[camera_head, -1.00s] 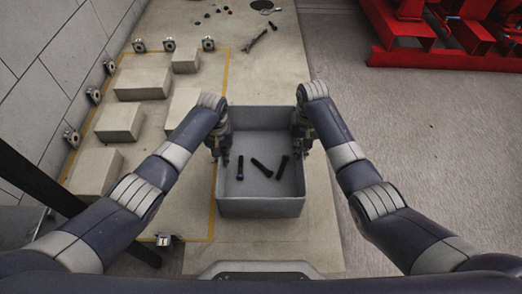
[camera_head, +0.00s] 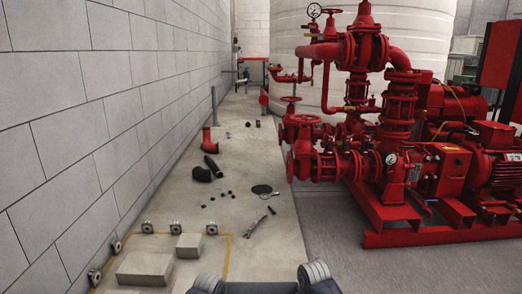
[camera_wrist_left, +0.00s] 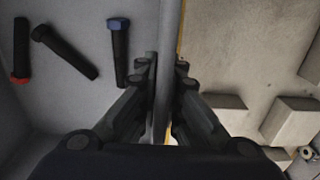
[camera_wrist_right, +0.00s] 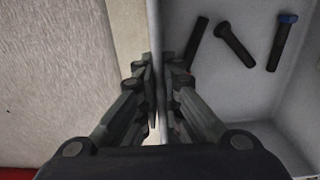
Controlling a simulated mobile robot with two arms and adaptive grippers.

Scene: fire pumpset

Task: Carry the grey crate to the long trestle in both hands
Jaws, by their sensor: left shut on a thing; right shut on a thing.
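The grey crate (camera_head: 262,288) shows only its far rim at the bottom of the head view. My left gripper (camera_wrist_left: 165,65) is shut on one side wall, a finger on each side of it. My right gripper (camera_wrist_right: 155,60) is shut on the opposite wall in the same way. Inside the crate lie three dark bolts: one with a red end (camera_wrist_left: 20,50), a plain dark one (camera_wrist_left: 65,52) and one with a blue head (camera_wrist_left: 118,50). I cannot tell whether the crate touches the surface below. I cannot make out the long trestle for certain.
A pale concrete strip (camera_head: 260,180) with concrete blocks (camera_head: 145,268), small fittings, a wrench (camera_head: 254,227) and dark pipe pieces (camera_head: 213,166) runs ahead. A block wall (camera_head: 90,130) bounds it left. A red pumpset (camera_head: 385,130) stands right. A red-topped stand (camera_head: 258,60) is far back.

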